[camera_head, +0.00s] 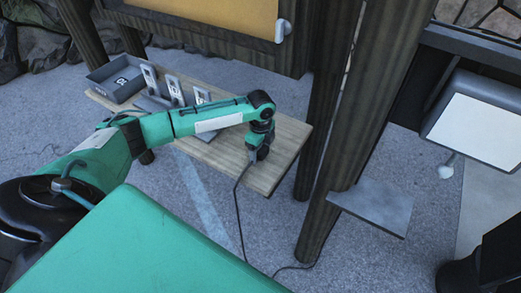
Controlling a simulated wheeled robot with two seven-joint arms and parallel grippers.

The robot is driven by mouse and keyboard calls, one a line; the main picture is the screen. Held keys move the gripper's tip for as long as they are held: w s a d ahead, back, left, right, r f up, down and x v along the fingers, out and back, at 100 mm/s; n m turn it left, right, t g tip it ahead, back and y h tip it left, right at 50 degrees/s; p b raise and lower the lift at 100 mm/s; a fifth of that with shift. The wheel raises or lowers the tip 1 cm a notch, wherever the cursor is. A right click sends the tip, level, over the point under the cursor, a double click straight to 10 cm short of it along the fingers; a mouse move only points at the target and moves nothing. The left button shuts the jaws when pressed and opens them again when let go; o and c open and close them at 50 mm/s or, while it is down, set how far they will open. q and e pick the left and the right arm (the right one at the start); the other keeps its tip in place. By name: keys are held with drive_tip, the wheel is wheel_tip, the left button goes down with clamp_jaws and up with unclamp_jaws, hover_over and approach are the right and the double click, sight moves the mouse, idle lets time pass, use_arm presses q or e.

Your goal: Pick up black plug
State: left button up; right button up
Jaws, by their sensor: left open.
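My left arm reaches in from the left over the wooden bench, and my left gripper (257,153) points down at the bench's right end. The gripper is open, but its fingers are small and dark. A black cable (238,212) comes from right beside the fingertips, runs over the bench's front edge and hangs down to the ground. The black plug at its upper end cannot be told apart from the dark gripper. I cannot tell whether the fingers touch it. My right gripper is not in view.
The wooden bench (290,133) holds a grey tray (113,80) and several upright grey-white devices (173,88) on its left part. Thick wooden posts (352,140) stand right of the bench. A small grey shelf (375,205) sticks out there. A white-faced panel (478,128) is at the right.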

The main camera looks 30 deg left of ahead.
use_arm(q)
drive_tip(key=shift+c, duration=0.4)
drive_tip(key=c, duration=0.9)
